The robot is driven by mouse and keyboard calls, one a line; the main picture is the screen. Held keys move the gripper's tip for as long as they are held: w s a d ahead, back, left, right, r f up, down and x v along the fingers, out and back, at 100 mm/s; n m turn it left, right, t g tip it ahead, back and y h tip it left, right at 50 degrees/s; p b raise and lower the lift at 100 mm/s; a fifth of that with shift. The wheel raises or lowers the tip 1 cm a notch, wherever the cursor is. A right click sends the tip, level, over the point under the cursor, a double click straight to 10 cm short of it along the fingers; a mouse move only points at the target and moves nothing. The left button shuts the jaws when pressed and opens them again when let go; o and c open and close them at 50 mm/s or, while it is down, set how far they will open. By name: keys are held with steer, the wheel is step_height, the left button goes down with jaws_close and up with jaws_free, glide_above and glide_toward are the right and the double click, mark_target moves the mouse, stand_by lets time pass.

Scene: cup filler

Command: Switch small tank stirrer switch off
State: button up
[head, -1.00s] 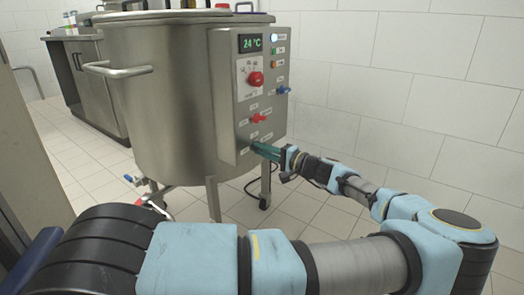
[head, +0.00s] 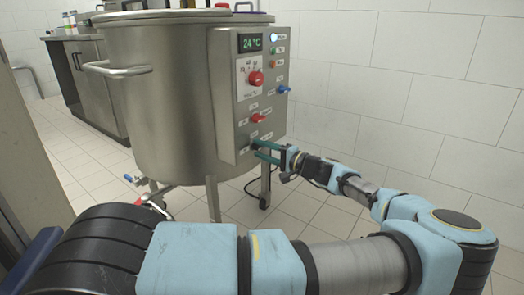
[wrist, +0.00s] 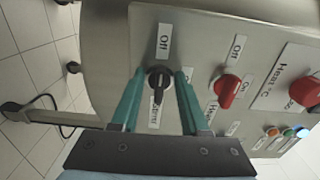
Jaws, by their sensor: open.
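The stirrer switch is a black rotary knob (wrist: 158,79) on the steel control panel (head: 242,95), low down. My gripper (head: 260,151) is open, with a green finger on each side of the knob in the wrist view (wrist: 159,73). Contact is not clear. In the head view the fingers hide the knob.
A red switch (wrist: 228,90) sits beside the stirrer knob, with a larger red heat knob (head: 256,78) and a blue switch (head: 284,89) further up. The steel tank (head: 155,100) stands behind the panel. A tiled wall (head: 420,80) is at right.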

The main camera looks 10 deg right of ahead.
steer(key=p+v, duration=0.1)
steer(key=v, duration=0.9)
steer(key=shift+s+d+p, duration=0.3)
